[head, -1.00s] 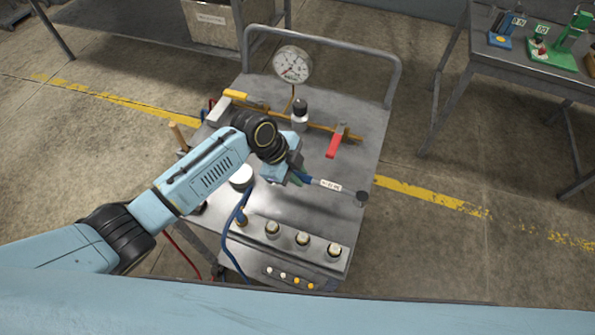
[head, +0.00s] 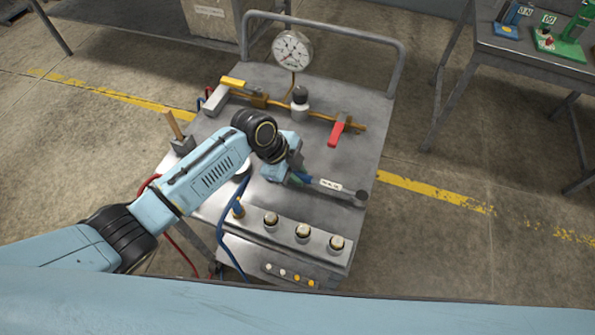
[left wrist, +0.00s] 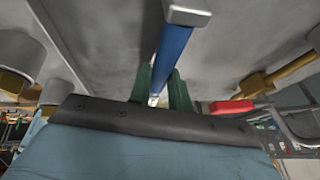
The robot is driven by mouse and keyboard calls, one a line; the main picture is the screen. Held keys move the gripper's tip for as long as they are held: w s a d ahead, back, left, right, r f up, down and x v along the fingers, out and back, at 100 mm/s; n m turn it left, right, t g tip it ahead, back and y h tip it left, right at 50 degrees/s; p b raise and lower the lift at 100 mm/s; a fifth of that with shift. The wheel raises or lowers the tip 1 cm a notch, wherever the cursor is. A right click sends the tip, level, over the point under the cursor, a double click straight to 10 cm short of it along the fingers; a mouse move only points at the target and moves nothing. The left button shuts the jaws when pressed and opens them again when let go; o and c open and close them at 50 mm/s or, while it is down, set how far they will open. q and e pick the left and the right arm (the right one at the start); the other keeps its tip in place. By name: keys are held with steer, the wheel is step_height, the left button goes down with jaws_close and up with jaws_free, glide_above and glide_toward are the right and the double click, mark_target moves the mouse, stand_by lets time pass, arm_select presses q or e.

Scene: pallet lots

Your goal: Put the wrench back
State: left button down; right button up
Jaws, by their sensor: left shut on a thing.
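The wrench (head: 331,185) has a grey shaft with a white label and a round dark head at its right end. It lies across the right part of the grey cart top (head: 300,205) in the head view. My left gripper (head: 297,177) is shut on its handle. In the left wrist view the blue handle (left wrist: 174,52) runs between the green fingers of my left gripper (left wrist: 161,90), with a grey end piece at the top. I cannot tell whether the wrench touches the cart top or hangs just above it. My right gripper is not in view.
A pressure gauge (head: 292,50), a brass pipe with a red lever (head: 336,134) and a yellow lever (head: 233,83) stand behind the gripper. A row of round fittings (head: 303,232) lies in front. A wooden handle (head: 173,125) stands upright at the left. A blue hose (head: 223,225) hangs at the front.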

arm_select(q)
steer(key=shift+f, duration=0.4)
steer(key=c, duration=1.2)
jaws_free()
steer(key=w+p+v, duration=0.1)
steer(key=v, duration=1.2)
steer(key=shift+s+r, duration=0.2)
steer(key=shift+s, duration=0.3)
